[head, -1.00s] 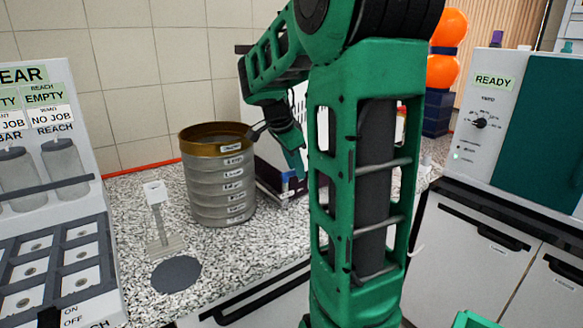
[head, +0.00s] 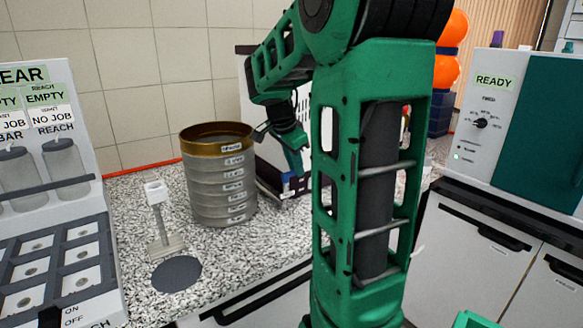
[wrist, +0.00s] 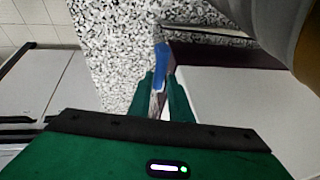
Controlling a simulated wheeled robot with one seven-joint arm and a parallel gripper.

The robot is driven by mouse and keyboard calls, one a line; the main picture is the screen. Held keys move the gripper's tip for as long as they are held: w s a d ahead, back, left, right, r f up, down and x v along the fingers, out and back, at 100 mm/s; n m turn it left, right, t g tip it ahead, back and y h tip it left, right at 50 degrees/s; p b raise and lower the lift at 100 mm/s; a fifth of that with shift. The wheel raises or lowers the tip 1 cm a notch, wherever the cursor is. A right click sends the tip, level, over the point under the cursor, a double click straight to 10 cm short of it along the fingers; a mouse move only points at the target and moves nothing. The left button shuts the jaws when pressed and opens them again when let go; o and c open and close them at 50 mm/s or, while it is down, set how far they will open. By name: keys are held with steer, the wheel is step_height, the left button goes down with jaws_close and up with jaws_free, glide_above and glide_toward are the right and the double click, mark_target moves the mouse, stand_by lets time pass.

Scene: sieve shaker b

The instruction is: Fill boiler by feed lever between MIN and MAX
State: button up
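My gripper (head: 300,172) points down in front of a white machine (head: 248,95) with a dark lower edge, mostly hidden behind my arm. In the wrist view my gripper (wrist: 160,78) has its green fingers a narrow gap apart. A small blue piece (wrist: 161,62), possibly a lever handle, lies between or just beyond the fingertips; whether they touch it is unclear. I cannot make out a boiler level or MIN and MAX marks.
A stack of labelled sieves (head: 222,190) stands left of my gripper on the speckled counter (head: 225,248). A small white stand (head: 160,215) and a dark disc (head: 176,273) are further left. A READY machine (head: 490,150) stands at right.

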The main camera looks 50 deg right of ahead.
steer(key=shift+o, duration=1.3)
steer(key=shift+w, duration=0.1)
steer(key=w+v, duration=0.1)
steer(key=v, duration=0.9)
steer(key=shift+s+a+r, duration=0.2)
steer(key=shift+s+r, duration=0.1)
steer(key=shift+s, duration=0.15)
steer(key=s+a+f+n+g+y, duration=0.1)
steer(key=s+a+f+n+y, duration=0.4)
steer(key=s+a+f+n, duration=0.9)
steer(key=s+a+f, duration=0.2)
steer(key=s+f, duration=0.2)
steer(key=s, duration=0.2)
steer(key=shift+n, duration=0.3)
steer(key=shift+d, duration=0.1)
